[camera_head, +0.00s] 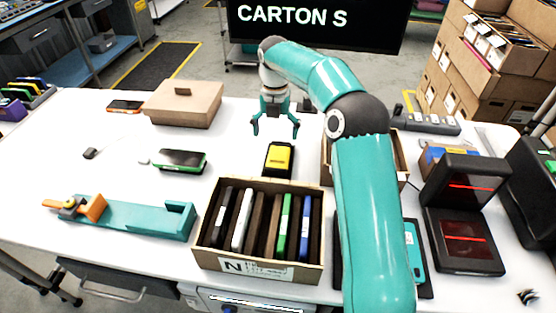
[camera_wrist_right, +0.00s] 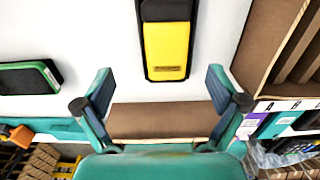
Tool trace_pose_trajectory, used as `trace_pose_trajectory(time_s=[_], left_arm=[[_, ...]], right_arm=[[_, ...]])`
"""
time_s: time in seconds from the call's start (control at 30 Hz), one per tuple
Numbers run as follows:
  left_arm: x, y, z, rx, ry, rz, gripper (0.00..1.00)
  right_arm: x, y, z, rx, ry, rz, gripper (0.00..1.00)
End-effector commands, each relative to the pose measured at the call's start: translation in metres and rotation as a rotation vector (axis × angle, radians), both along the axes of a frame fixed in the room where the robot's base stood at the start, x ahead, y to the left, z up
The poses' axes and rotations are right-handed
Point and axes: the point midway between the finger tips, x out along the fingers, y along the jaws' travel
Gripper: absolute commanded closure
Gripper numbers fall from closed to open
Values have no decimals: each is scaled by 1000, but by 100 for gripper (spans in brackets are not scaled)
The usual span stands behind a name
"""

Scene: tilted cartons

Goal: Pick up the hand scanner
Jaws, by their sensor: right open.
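A yellow-and-black handheld device (camera_head: 279,159), which looks like the hand scanner, lies on the white table behind the open carton of upright devices. It also shows in the right wrist view (camera_wrist_right: 166,48), at the top centre, with its yellow end toward my fingers. My right gripper (camera_head: 276,130) is open and empty, above the table and just behind the scanner in the head view. In the right wrist view its two fingers (camera_wrist_right: 160,85) are spread apart, and the scanner lies beyond and between them, apart from both. My left gripper is in neither view.
The open carton (camera_head: 210,253) with several upright devices stands in front of the scanner. A green-edged black device (camera_head: 182,160) lies to the left, near a closed brown box (camera_head: 183,108) and a teal fixture (camera_head: 140,218). Another carton (camera_head: 399,158) stands right, partly behind my arm.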

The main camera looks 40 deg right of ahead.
Motion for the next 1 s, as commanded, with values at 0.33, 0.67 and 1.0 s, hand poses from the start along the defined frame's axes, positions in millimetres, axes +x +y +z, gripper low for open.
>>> trace_pose_trajectory(time_s=[0.33, 0.67, 1.0], left_arm=[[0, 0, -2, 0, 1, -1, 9], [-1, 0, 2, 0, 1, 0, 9], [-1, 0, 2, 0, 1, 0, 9]], right_arm=[[0, -2, -35, -1, 3, -4, 4], [1, -4, -76, 0, 4, -4, 4], [1, -4, -84, -1, 1, -5, 4]])
